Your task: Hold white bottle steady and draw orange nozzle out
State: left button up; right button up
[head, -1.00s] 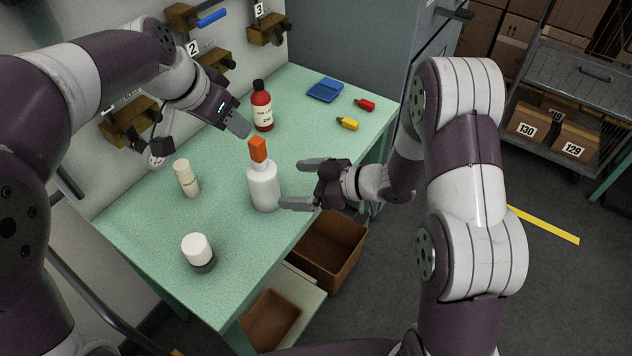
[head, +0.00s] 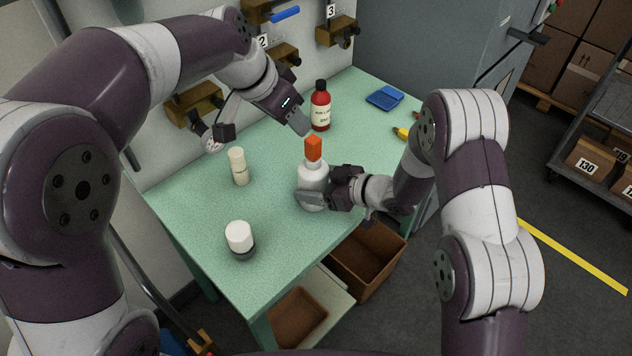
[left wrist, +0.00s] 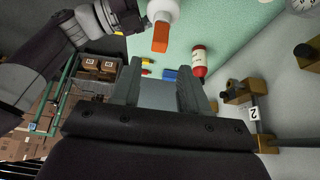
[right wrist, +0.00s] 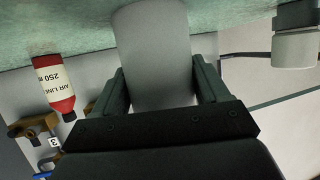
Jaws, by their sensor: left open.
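The white bottle (head: 312,174) stands upright on the green table, with the orange nozzle (head: 313,149) on its top. My right gripper (head: 318,194) is low on the bottle's body. In the right wrist view the bottle (right wrist: 152,45) fills the gap between the two fingers, which look closed on its sides. My left gripper (head: 300,126) is open and empty, above and just left of the nozzle, apart from it. In the left wrist view the nozzle (left wrist: 160,37) shows beyond the fingers, at the top, with the bottle (left wrist: 164,10) partly cut off.
A red bottle (head: 320,108) with a black cap stands behind the white bottle. A cream bottle (head: 238,167) and a white-capped jar (head: 239,238) stand to the left. A blue tray (head: 384,98) lies at the back right. Brown bins (head: 366,262) sit below the table's front edge.

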pick_arm(q)
jog(key=shift+o, duration=0.5)
jog(key=shift+w+a+f, duration=0.15)
jog(key=shift+w+a, duration=0.05)
jog(key=shift+a, duration=0.05)
jog(key=w+a+f+n+t+y, duration=0.2)
jog(key=w+a+f+y, duration=0.1)
jog(key=a, duration=0.3)
jog(key=m+t+h, duration=0.2)
jog(key=t+h, duration=0.1)
jog(key=h, duration=0.5)
send_near(319, 147)
jog(key=a+f, duration=0.1)
jog(key=f, duration=0.1)
jog(key=x, duration=0.7)
jog(key=r+x, duration=0.1)
jog(key=x, duration=0.3)
jog(key=shift+w+d+f, duration=0.2)
jog(key=shift+w, duration=0.45)
grip_shut()
jog(key=shift+r, duration=1.8)
